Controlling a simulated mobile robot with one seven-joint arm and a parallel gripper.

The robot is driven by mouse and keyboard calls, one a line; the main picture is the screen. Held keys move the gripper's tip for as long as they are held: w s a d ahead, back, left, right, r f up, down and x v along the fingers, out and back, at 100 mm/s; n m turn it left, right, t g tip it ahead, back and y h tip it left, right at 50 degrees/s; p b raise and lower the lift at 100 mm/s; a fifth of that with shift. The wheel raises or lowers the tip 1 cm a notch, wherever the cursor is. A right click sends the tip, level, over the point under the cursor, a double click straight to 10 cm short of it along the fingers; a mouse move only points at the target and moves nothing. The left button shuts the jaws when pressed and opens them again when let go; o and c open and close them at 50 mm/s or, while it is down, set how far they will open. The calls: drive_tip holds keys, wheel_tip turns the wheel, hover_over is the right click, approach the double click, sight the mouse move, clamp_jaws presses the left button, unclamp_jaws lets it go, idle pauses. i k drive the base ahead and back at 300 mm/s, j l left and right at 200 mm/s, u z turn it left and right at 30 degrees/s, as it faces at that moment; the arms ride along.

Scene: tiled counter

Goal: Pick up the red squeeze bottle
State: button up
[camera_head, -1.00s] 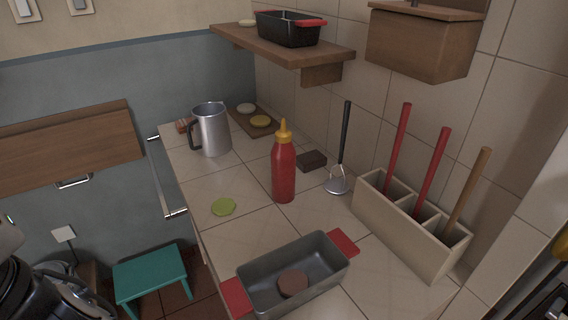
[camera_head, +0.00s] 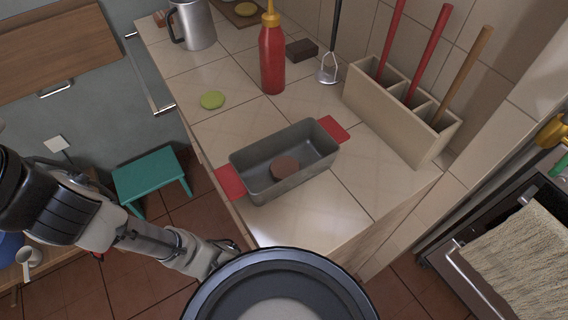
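The red squeeze bottle (camera_head: 272,60) stands upright on the tiled counter (camera_head: 190,68), with a yellow nozzle cap whose tip is near the top edge of the view. Nothing touches it. My arm comes in from the left, and my gripper (camera_head: 226,246) appears low beside the counter's front edge, well below and in front of the bottle. It is small and partly hidden by a round part of my own body, so its fingers cannot be made out.
A grey loaf pan (camera_head: 262,188) with red handles holds a brown disc, in front of the bottle. A teal stool (camera_head: 150,175) stands on the floor.

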sight(271, 41)
drive_tip(key=j, duration=0.25)
drive_tip(key=i+j+u, duration=0.1)
drive_tip(key=j, duration=0.3)
drive_tip(key=i+j, duration=0.25)
drive_tip(key=j, duration=0.15)
drive_tip(key=i+j+u, duration=0.15)
drive_tip(key=j, duration=0.25)
